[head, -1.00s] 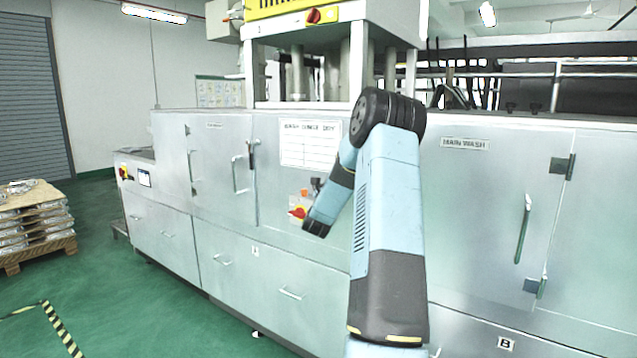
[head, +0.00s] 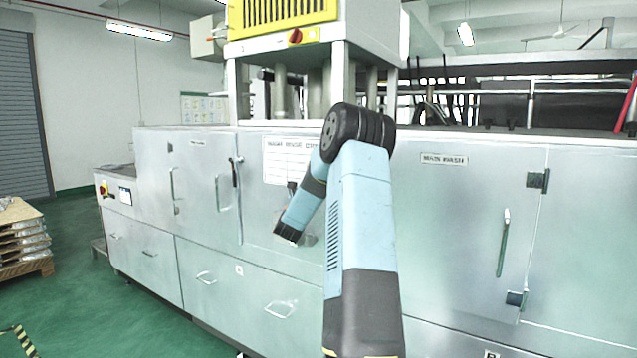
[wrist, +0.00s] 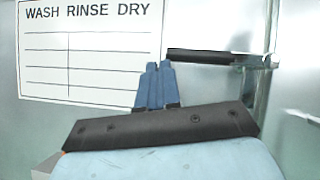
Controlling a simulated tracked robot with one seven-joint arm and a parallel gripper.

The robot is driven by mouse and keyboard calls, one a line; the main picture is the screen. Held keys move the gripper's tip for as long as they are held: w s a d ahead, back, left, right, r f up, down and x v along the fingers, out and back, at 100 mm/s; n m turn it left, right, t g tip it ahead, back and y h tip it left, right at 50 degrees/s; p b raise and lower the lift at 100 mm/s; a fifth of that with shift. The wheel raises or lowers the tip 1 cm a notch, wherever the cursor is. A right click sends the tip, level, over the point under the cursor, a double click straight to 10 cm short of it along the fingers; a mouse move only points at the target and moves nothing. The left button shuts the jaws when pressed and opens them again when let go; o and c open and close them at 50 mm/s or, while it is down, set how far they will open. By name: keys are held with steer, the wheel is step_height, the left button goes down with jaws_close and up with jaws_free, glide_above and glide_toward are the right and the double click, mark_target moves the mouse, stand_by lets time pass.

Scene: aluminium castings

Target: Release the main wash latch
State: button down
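The main wash door bears the label MAIN WASH (head: 444,159) in the head view, to the right of my arm. In the wrist view a black latch lever (wrist: 200,56) lies level, its right end on a metal bracket (wrist: 262,62) beside the WASH RINSE DRY chart (wrist: 88,45). My gripper (wrist: 158,68) shows there with its blue fingers together and nothing visible between them. The fingertips are by the lever's left end, slightly below it. I cannot tell whether they touch.
A long upright handle (head: 503,243) and hinges (head: 538,180) stand on the right of the cabinet front. Another dark latch (head: 236,172) sits left of the chart. Drawer handles (head: 279,309) stick out below.

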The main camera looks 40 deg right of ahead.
steer(key=shift+r, duration=0.25)
steer(key=s+a+f, duration=0.3)
steer(key=a+f, duration=0.5)
steer(key=f, duration=0.2)
steer(key=shift+a, duration=0.35)
stand_by(0.3)
